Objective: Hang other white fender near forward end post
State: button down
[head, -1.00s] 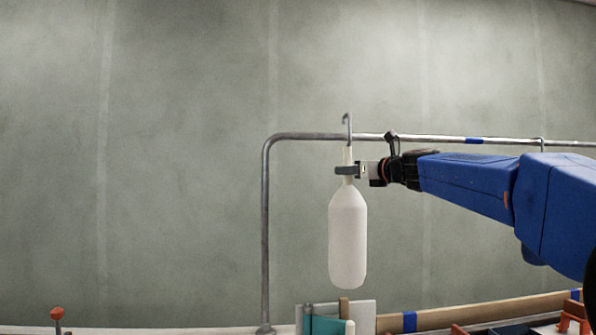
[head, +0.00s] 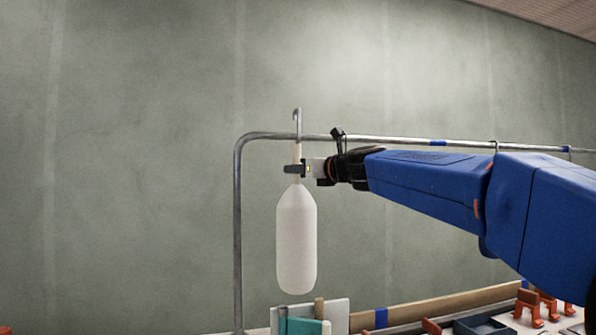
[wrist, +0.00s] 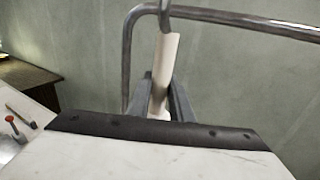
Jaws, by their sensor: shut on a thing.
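The white fender (head: 296,238) hangs upright below my gripper (head: 294,169), which is shut on its pale neck. In the wrist view the neck (wrist: 165,62) stands between the two dark fingers (wrist: 158,100). A grey metal hook (head: 297,122) rises from the neck, with its bend above the rail (head: 380,140). In the head view the hook crosses the rail line; I cannot tell whether it rests on it. The end post (head: 238,230) bends down from the rail just left of the fender.
Blue tape (head: 437,142) marks the rail to the right. Below the fender stand a teal piece (head: 300,326) and a white panel (head: 338,312). A wooden beam (head: 450,302) and orange clamps (head: 535,306) lie lower right. A pale surface (wrist: 150,155) fills the wrist view's foreground.

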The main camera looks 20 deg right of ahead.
jog(key=w+f, duration=0.3)
jog(key=w, duration=1.1)
dwell(1.6)
jog(key=shift+f, duration=0.1)
jog(key=c, duration=1.5)
grip_release()
jog(key=shift+s, duration=0.1)
